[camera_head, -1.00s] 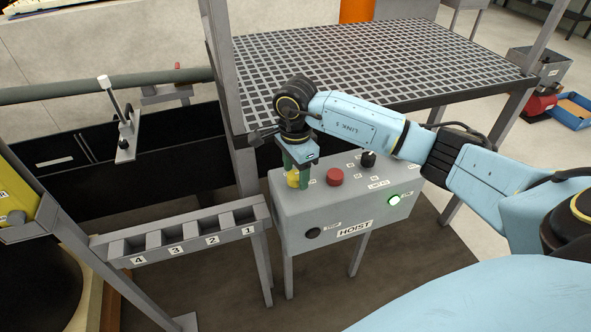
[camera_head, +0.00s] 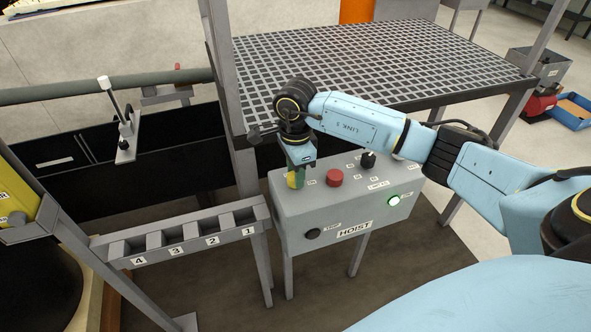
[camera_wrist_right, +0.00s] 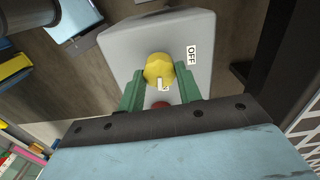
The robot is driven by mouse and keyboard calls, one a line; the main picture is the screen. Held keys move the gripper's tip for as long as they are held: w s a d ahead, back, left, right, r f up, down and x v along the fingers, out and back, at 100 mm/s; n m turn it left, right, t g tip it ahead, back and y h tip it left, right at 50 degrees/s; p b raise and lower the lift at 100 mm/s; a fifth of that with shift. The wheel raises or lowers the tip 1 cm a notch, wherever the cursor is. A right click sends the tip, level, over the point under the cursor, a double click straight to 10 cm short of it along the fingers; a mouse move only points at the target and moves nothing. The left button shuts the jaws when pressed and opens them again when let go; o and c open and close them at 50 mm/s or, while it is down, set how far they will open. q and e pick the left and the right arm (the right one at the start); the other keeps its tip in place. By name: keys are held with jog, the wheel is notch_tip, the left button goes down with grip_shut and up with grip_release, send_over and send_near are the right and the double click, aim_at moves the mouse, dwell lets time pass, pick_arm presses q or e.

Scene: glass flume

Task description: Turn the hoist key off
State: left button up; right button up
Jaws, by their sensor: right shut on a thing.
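The hoist key is a yellow knob (camera_head: 292,181) on top of the grey control box (camera_head: 300,218) labelled HOIST. My right gripper (camera_head: 298,178) points down at it with green fingers, shut on the knob; a finger hides part of it in the head view. In the right wrist view the yellow knob (camera_wrist_right: 157,67) shows between the fingertips of my right gripper (camera_wrist_right: 159,82), with a pale mark on its side nearest the gripper. An OFF label (camera_wrist_right: 192,55) is on the box to the right of the knob. My left gripper is out of view.
A black grating table (camera_head: 400,60) stands behind, a grey numbered rack (camera_head: 185,232) at left. A post (camera_head: 243,165) rises close beside my gripper.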

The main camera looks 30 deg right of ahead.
jog(key=m, duration=0.2)
jog(key=shift+m, duration=0.3)
jog(key=m+p, duration=0.1)
jog(key=m, duration=0.2)
jog(key=shift+m, duration=0.3)
jog(key=m+p, duration=0.1)
jog(key=m, duration=0.4)
jog(key=shift+a+r, duration=0.1)
jog(key=shift+m+p, duration=0.5)
jog(key=shift+m, duration=0.6)
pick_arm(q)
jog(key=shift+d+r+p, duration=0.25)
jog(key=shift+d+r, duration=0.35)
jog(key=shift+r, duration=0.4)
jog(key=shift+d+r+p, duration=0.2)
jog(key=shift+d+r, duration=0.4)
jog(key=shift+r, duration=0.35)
pick_arm(e)
jog(key=shift+m, duration=1.4)
jog(key=o, duration=1)
